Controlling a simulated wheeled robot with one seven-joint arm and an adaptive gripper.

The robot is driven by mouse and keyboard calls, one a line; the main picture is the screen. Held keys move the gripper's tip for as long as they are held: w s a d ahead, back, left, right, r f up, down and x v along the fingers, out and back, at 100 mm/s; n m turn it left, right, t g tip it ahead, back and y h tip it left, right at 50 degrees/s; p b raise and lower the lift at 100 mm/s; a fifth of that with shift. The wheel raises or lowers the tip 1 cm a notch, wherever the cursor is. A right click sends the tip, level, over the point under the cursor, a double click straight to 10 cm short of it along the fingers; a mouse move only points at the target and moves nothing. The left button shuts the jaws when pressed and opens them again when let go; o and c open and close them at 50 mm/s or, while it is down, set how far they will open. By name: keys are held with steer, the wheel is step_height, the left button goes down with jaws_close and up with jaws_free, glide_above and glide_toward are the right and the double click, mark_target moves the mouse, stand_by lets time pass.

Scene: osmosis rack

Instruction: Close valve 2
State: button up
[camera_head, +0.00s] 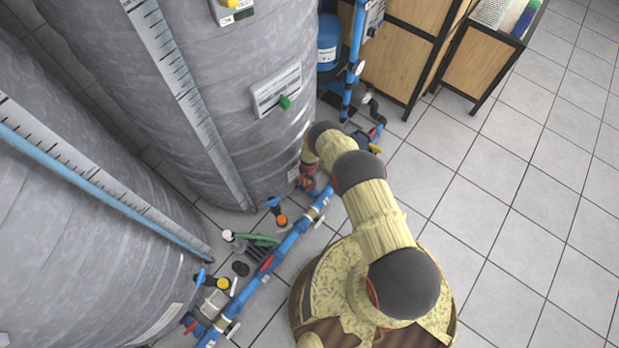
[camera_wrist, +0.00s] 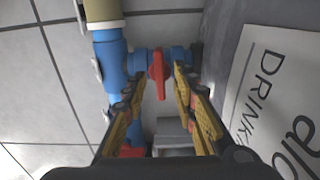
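A red valve handle (camera_wrist: 158,75) sits on a short blue pipe branch (camera_wrist: 180,57) in the wrist view. The handle stands roughly crosswise to that branch. No number shows on it, so I cannot tell if it is valve 2. My gripper (camera_wrist: 160,88) is open, with one finger on each side of the handle. I see a gap on the left; the right finger is very close to the handle, and touching is unclear. In the head view my arm (camera_head: 373,212) reaches down to the pipe by the middle tank and hides most of the gripper and valve.
A grey tank (camera_wrist: 232,62) with a white label (camera_wrist: 275,90) stands close right of the gripper. A larger blue pipe (camera_wrist: 110,70) runs along the left. The head view shows two grey tanks, a floor-level blue pipe (camera_head: 290,240) with other valves, and free tiled floor (camera_head: 510,200) at right.

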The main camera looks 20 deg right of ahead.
mark_target(309, 186)
step_height(309, 186, up, 10)
stand_by(0.6)
steer(key=shift+r, duration=0.1)
stand_by(0.3)
